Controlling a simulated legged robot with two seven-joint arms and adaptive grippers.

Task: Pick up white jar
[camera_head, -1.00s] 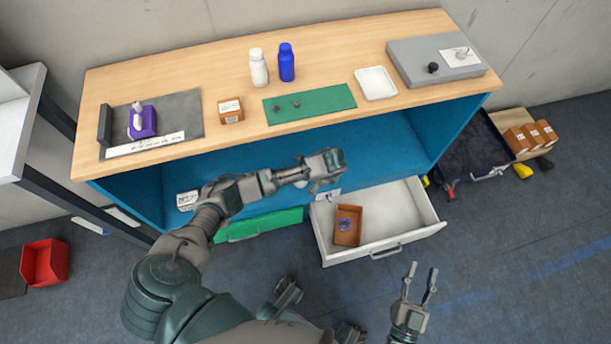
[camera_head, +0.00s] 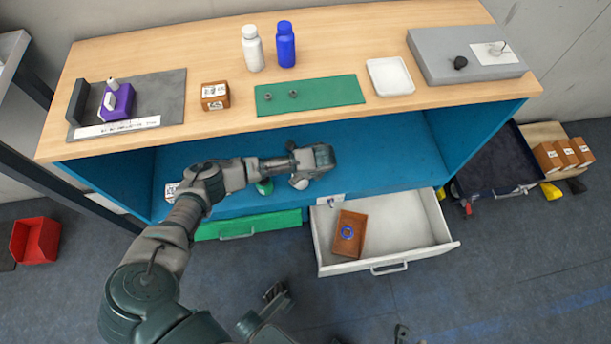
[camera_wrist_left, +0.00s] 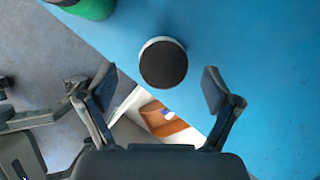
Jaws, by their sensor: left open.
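In the left wrist view a round jar with a black top and a white rim (camera_wrist_left: 163,64) stands on the blue shelf, seen from above. My left gripper (camera_wrist_left: 158,90) is open, with one finger on each side just short of the jar; it is not holding it. In the head view my left gripper (camera_head: 316,162) reaches into the blue compartment and mostly hides that jar. A green jar (camera_head: 265,187) is partly visible left of it, and also in the left wrist view (camera_wrist_left: 90,6).
The wooden top (camera_head: 330,30) lies above the shelf, with a white bottle (camera_head: 252,48) and a blue bottle (camera_head: 285,45). An open white drawer (camera_head: 405,225) holding a brown bin (camera_head: 349,234) juts out below. The shelf right of my gripper looks clear.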

